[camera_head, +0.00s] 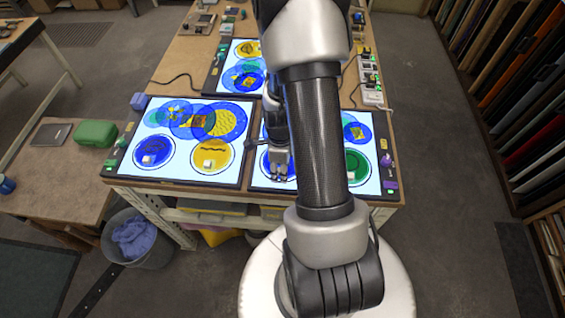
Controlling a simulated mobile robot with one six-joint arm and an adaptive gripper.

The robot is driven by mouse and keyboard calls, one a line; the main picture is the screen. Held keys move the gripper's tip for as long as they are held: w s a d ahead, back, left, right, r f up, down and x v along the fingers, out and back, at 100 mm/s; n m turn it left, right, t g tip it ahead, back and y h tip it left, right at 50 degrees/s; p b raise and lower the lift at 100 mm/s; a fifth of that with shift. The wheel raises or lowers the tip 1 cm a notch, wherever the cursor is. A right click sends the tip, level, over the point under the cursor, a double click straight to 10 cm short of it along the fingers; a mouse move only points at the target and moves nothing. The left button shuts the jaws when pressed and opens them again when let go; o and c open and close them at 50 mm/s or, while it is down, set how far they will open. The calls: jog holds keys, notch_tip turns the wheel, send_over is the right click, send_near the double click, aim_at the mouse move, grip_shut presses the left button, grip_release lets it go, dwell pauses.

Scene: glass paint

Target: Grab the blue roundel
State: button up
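Several round blue glass pieces are in view. One blue roundel (153,153) lies at the lower left of the left light panel (182,178), with a small pale block on it. Larger overlapping blue discs (222,119) lie higher on that panel. Another blue roundel (267,160) is on the right light panel (258,181), partly hidden by my gripper (281,172). My gripper points down over or beside this roundel. Its fingers are small and dark here, so I cannot tell whether they are open or touch the glass. My arm hides the middle of the right panel.
A yellow roundel (212,156) and a green roundel (357,166) lie near the panels' front edges. A third lit panel (263,50) is behind. A green case (96,133) is on the left table. A bin (137,240) stands on the floor. Racks line the right.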

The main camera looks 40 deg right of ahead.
grip_shut()
dwell(0.5)
